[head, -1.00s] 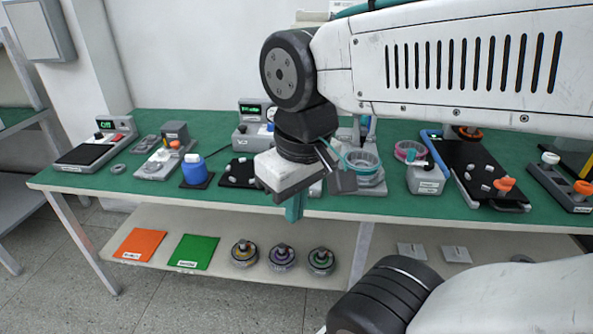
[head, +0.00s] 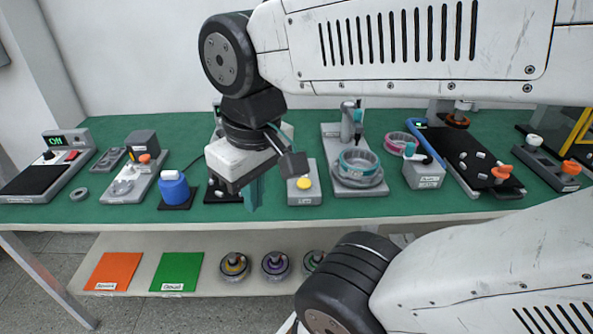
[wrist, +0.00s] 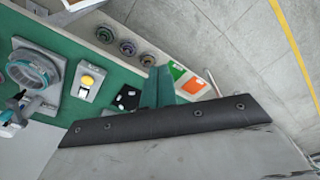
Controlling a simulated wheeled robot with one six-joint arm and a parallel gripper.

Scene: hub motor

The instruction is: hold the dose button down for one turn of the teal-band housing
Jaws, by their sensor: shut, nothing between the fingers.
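The teal-band housing (head: 345,165) sits on a round grey fixture on the green bench. A grey and teal dispenser (head: 350,122) stands just behind it. A yellow button (head: 304,184), on a small grey box left of the housing, looks like the dose button; its label is too small to read. The wrist view also shows the button (wrist: 87,80) and the housing (wrist: 36,70). My gripper (head: 252,196) is shut and empty, its teal fingers pointing down left of the button box and apart from it. The fingers also show in the wrist view (wrist: 158,88).
A blue container (head: 174,190) and a black pad (head: 222,192) lie left of and behind my gripper. A pink-band ring (head: 398,141) and a grey box (head: 424,174) stand right of the housing. The lower shelf holds orange (head: 113,271) and green (head: 181,272) sheets and several round parts.

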